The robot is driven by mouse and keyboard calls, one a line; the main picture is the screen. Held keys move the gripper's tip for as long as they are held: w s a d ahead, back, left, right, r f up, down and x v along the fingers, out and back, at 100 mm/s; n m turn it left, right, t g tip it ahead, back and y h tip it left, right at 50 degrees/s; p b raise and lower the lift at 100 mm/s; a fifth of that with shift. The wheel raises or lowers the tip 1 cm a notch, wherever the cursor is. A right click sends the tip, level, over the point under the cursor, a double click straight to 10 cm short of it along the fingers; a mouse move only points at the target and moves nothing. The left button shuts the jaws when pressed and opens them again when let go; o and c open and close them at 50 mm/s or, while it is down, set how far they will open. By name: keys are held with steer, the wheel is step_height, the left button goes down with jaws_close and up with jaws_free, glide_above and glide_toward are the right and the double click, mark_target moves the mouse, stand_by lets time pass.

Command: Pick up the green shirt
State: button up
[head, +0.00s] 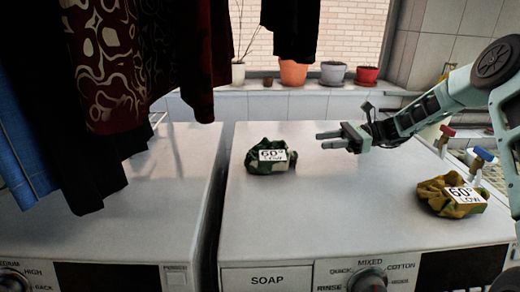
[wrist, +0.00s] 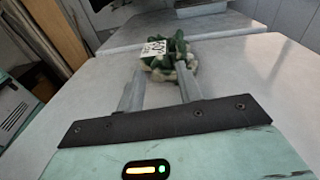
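The green shirt (head: 269,157) is a crumpled dark green and pale bundle with a white "60° LOW" tag. It lies on top of the washing machine with the soap drawer. It also shows in the wrist view (wrist: 172,62), just beyond my fingertips. My gripper (head: 325,140) is to the right of the shirt in the head view, pointing left toward it. Its two fingers are apart with nothing between them. In the wrist view the fingers (wrist: 160,90) stand open with the shirt ahead of them.
A yellow-green shirt (head: 452,196) with a similar tag lies at the right of the same machine (head: 330,215). Another machine (head: 120,215) stands at left across a narrow gap. Dark clothes (head: 110,70) hang above it. Pots (head: 293,73) line the back ledge. Taps (head: 480,160) are at right.

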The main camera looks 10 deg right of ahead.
steer(key=d, duration=0.1)
steer(key=w+d+m+t, duration=0.1)
steer(key=d, duration=0.1)
steer(key=shift+w+d+m+t+y, duration=0.1)
steer(key=shift+w+m+t+y, duration=0.2)
steer(key=shift+t+y, duration=0.1)
steer(key=shift+w+a+p, duration=0.15)
steer(key=shift+a+p, duration=0.1)
steer(key=shift+p, duration=0.05)
steer(key=p, duration=0.3)
glide_toward(278, 137)
steer(key=x, duration=0.4)
steer(key=shift+a, duration=0.1)
steer(key=p+x, duration=0.1)
steer(key=x, duration=0.1)
steer(key=p+x, duration=0.1)
steer(key=x, duration=0.1)
steer(key=shift+w+a, duration=0.25)
steer(key=shift+w+a+p, duration=0.15)
steer(key=shift+a+p, duration=0.2)
steer(key=shift+a, duration=0.25)
jaws_close()
